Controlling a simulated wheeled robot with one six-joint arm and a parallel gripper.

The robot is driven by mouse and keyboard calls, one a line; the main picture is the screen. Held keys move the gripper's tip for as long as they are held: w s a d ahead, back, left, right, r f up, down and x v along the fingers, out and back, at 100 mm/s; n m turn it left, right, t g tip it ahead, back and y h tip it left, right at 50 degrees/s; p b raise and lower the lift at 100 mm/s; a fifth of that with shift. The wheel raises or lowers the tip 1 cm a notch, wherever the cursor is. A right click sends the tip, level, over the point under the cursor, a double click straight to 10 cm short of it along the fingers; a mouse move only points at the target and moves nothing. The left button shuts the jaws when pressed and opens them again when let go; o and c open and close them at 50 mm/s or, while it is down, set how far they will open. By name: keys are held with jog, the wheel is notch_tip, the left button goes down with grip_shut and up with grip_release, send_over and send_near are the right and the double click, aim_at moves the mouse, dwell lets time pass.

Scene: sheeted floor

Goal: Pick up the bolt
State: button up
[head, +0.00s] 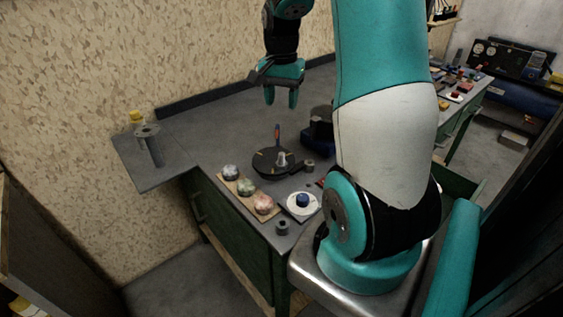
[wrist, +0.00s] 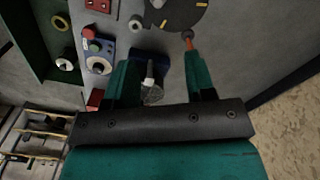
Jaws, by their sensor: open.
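My gripper (head: 281,97) hangs open and empty above the back of the grey bench in the head view. In the wrist view my gripper's fingers (wrist: 160,62) stand wide apart. Between them, nearer the left finger, shows a silver bolt (wrist: 151,88) with a pale shank and a rough grey head. It overlaps the edge of a dark blue block (wrist: 137,56); whether it touches the block I cannot tell. The fingers do not touch the bolt. In the head view the blue block (head: 317,134) stands partly behind my arm, and I cannot make out the bolt there.
Several balls sit on a wooden strip (head: 246,200). A white dish (head: 300,210) is at the front. A grey cylinder (head: 150,150) stands far left; bench between is clear.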

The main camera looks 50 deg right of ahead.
jog(key=m, duration=0.5)
jog(key=p, duration=0.2)
send_near(282, 153)
jog(key=f, duration=0.5)
jog(key=shift+w+d+f, duration=0.2)
jog(key=shift+s+a+f+p, duration=0.15)
jog(key=shift+f+p, duration=0.25)
jog(key=shift+f, duration=0.95)
jog(key=shift+s+a+f+p, duration=0.15)
jog(key=shift+f+p, duration=0.2)
jog(key=shift+f, duration=1)
jog(key=shift+w, duration=0.1)
grip_shut()
